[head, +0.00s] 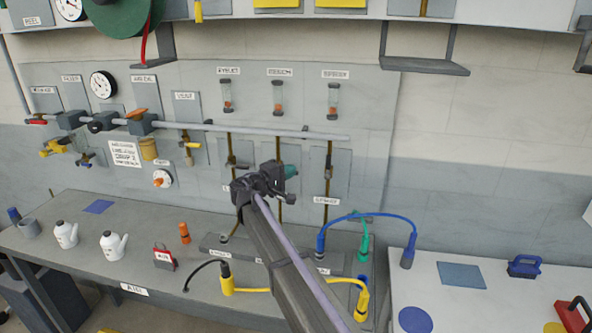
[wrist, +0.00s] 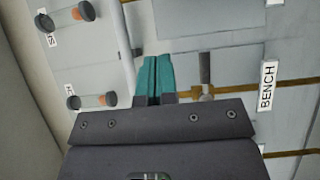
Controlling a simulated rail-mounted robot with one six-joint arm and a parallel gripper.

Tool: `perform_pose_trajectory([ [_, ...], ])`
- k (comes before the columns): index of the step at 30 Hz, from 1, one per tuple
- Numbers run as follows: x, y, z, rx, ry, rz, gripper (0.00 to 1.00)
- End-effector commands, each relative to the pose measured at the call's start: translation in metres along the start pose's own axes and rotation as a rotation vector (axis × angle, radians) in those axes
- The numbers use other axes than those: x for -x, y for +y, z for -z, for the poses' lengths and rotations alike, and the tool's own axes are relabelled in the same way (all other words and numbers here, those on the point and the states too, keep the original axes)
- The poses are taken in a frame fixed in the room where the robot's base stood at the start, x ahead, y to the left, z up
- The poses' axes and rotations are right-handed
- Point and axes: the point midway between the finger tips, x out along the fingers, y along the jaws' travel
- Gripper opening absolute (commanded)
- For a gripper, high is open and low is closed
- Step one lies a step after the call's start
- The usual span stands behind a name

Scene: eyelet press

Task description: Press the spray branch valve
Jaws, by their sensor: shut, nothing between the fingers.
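The spray branch is the rightmost of the three brown vertical pipes in the head view, below the sight glass (head: 333,100) with the right-hand label. Its small dark valve (head: 328,172) sits partway down that pipe. My gripper (head: 292,171) has teal fingers, shut and empty, and appears left of that valve, near the middle branch. In the wrist view the closed fingertips (wrist: 154,62) are beside a dark lever on a brass fitting (wrist: 204,90), in line with the BENCH label (wrist: 267,86). The spray valve is not clearly visible there. Contact cannot be told.
A grey horizontal pipe (head: 270,131) crosses the wall panel above the valves. The left branch valve (head: 232,161) is nearby. On the bench, blue (head: 375,216), green and yellow hoses stand below the panel. A shelf bracket (head: 425,65) juts out at upper right.

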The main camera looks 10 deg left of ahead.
Motion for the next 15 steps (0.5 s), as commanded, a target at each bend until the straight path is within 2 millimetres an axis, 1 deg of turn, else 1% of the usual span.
perform_pose_trajectory([
  [3,-0.026,0.0,0.001,0.0,-0.003,0.0,0.0],
  [9,-0.071,0.0,0.001,0.0,-0.003,0.001,0.0],
  [11,-0.083,0.0,0.0,0.0,-0.002,0.001,0.0],
  [12,-0.086,0.0,-0.009,0.0,-0.003,0.001,0.0],
  [15,-0.097,0.0,-0.02,0.0,-0.002,0.001,0.0],
])
